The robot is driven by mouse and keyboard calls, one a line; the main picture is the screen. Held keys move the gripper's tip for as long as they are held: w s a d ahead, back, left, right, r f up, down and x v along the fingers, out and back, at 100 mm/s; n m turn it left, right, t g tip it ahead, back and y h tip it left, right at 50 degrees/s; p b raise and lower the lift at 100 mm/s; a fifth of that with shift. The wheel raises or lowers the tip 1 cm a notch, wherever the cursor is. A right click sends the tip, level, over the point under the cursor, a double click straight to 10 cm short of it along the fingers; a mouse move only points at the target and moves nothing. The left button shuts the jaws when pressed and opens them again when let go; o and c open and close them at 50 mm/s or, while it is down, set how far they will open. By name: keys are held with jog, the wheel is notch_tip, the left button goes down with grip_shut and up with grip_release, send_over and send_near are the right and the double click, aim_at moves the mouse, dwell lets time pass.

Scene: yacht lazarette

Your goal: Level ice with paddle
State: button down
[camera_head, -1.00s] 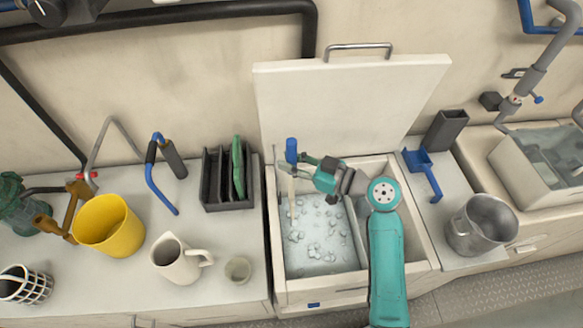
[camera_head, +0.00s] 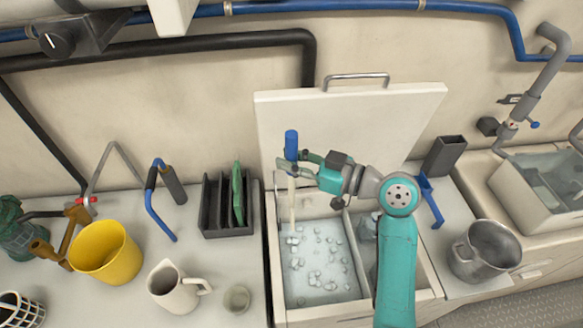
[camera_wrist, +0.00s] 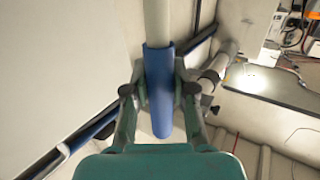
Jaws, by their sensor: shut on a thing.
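My gripper (camera_head: 293,165) is shut on the blue grip of the paddle (camera_head: 291,146). The paddle is about upright, with its pale shaft running down into the left compartment of the open ice box (camera_head: 322,310). Its lower end is at the left rear of the ice, and I cannot tell how deep it goes. The ice (camera_head: 318,262) is pale, with several loose lumps scattered over it. In the wrist view my fingers (camera_wrist: 160,95) close around the blue grip (camera_wrist: 159,85).
The white lid (camera_head: 345,125) stands open behind the box. A divider and a second compartment lie right, partly hidden by my arm. A yellow bucket (camera_head: 105,252), a white pitcher (camera_head: 172,287) and a dark rack (camera_head: 215,215) stand left. A metal pot (camera_head: 485,250) stands right.

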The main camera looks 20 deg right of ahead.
aim_at(292, 136)
jog(key=shift+r, duration=3.45)
